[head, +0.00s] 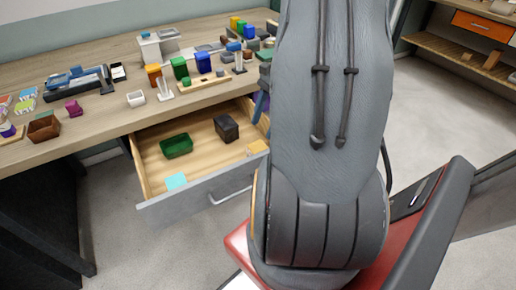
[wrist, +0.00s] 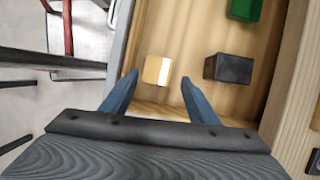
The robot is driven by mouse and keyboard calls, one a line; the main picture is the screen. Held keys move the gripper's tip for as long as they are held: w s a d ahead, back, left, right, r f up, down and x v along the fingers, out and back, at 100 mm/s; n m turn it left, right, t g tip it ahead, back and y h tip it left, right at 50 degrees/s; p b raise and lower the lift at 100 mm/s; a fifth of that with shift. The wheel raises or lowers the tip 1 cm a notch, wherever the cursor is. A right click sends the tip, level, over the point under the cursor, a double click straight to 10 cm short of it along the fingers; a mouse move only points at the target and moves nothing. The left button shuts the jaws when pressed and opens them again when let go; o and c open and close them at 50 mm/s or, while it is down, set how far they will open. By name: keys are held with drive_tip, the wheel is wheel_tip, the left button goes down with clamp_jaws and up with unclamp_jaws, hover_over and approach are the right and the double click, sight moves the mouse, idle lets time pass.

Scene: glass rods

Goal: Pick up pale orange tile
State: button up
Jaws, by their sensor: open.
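The pale orange tile (wrist: 157,70) lies on the floor of the open drawer, close to its front wall, in the wrist view. In the head view the tile (head: 257,147) shows at the drawer's right end, partly hidden by my arm. My gripper (wrist: 157,82) is open and empty, with its two blue fingers on either side of the tile as seen from the wrist. The fingers appear to be above the tile, but how far cannot be told. In the head view my arm hides the gripper almost wholly.
The dark box (wrist: 229,68) is right of the fingers in the wrist view. Many small objects crowd the desk (head: 97,108) above.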

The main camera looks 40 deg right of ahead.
sight(258, 147)
drive_tip(key=shift+m, duration=0.5)
drive_tip(key=x, duration=0.5)
drive_tip(key=d+p+x, duration=0.1)
drive_tip(key=x, duration=0.1)
drive_tip(key=shift+s+a+f, duration=0.2)
drive_tip(key=shift+s+f, duration=0.1)
drive_tip(key=shift+f, duration=0.2)
drive_tip(key=shift+c, duration=0.2)
drive_tip(key=c, duration=0.9)
drive_tip(key=shift+r, duration=0.2)
